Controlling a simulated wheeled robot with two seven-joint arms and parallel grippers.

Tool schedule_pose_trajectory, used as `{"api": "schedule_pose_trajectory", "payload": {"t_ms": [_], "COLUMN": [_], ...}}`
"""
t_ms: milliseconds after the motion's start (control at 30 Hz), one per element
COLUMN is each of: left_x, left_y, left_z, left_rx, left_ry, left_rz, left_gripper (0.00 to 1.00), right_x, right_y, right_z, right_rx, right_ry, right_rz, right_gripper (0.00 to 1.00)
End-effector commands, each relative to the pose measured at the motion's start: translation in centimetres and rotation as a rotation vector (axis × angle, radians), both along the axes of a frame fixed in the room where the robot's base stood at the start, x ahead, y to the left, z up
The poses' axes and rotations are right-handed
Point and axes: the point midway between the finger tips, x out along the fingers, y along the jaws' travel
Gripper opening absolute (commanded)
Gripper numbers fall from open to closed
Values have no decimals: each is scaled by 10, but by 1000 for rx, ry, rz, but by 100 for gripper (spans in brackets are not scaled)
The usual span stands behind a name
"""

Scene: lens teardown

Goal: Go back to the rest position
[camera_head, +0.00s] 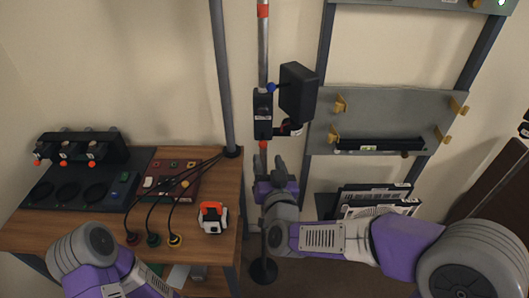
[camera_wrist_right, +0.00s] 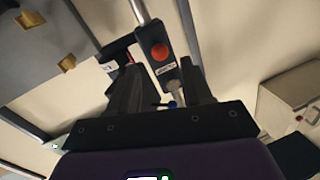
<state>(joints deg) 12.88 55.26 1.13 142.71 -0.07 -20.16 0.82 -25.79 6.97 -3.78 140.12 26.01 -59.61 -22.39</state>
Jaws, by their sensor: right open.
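My right gripper (camera_head: 278,175) is in the middle of the head view, beside and just below the black clamp (camera_head: 263,114) on the vertical pole (camera_head: 263,60). In the right wrist view its two dark fingers (camera_wrist_right: 165,85) stand apart, with nothing held between them. The clamp (camera_wrist_right: 165,62), with an orange-red knob, shows beyond the fingertips; the distance is hard to judge. A black box (camera_head: 298,92) is mounted beside the pole. My left arm shows at the lower left of the head view, but its gripper cannot be seen.
A wooden bench (camera_head: 225,180) at the left holds a dark mat (camera_head: 130,185), a red board (camera_head: 172,180) with cables, and an orange-and-white device (camera_head: 212,217). A grey rack panel (camera_head: 375,102) with yellow clips stands right of the pole. The pole's round base (camera_head: 263,271) is on the floor.

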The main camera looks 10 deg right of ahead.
Motion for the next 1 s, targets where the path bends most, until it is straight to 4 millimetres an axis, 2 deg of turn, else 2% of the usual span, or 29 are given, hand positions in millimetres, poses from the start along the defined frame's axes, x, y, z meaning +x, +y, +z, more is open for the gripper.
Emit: {"api": "schedule_pose_trajectory", "payload": {"t_ms": [167, 267, 367, 467, 500, 533, 600, 667, 700, 800, 900, 1000], "left_x": [0, 0, 0, 0, 0, 0, 0, 0, 0, 0, 0, 0], "left_y": [0, 0, 0, 0, 0, 0, 0, 0, 0, 0, 0, 0], "left_z": [0, 1, 3, 6, 7, 8, 10, 11, 12, 15, 17, 18], "left_rx": [0, 0, 0, 0, 0, 0, 0, 0, 0, 0, 0, 0], "left_ry": [0, 0, 0, 0, 0, 0, 0, 0, 0, 0, 0, 0], "left_rz": [0, 0, 0, 0, 0, 0, 0, 0, 0, 0, 0, 0], "left_gripper": [43, 43, 43, 43, 43, 43, 43, 43, 43, 43, 43, 43], "right_x": [1, 5, 10, 6, 0, -7, -26, -49, -66, -114, -160, -195], "right_y": [0, 1, 3, 3, 2, 1, -1, -2, -2, -1, 3, 8], "right_z": [-3, -25, -76, -149, -180, -203, -253, -294, -319, -371, -405, -424], "right_rx": [-1, -10, -20, -17, -7, 1, 27, 59, 83, 152, 221, 275], "right_ry": [8, 64, 197, 393, 480, 545, 698, 833, 921, 1132, 1308, 1430], "right_rz": [2, 17, 49, 92, 109, 120, 144, 163, 174, 200, 221, 238], "right_gripper": [50, 50, 50, 50, 50, 50, 50, 50, 50, 50, 50, 50]}}
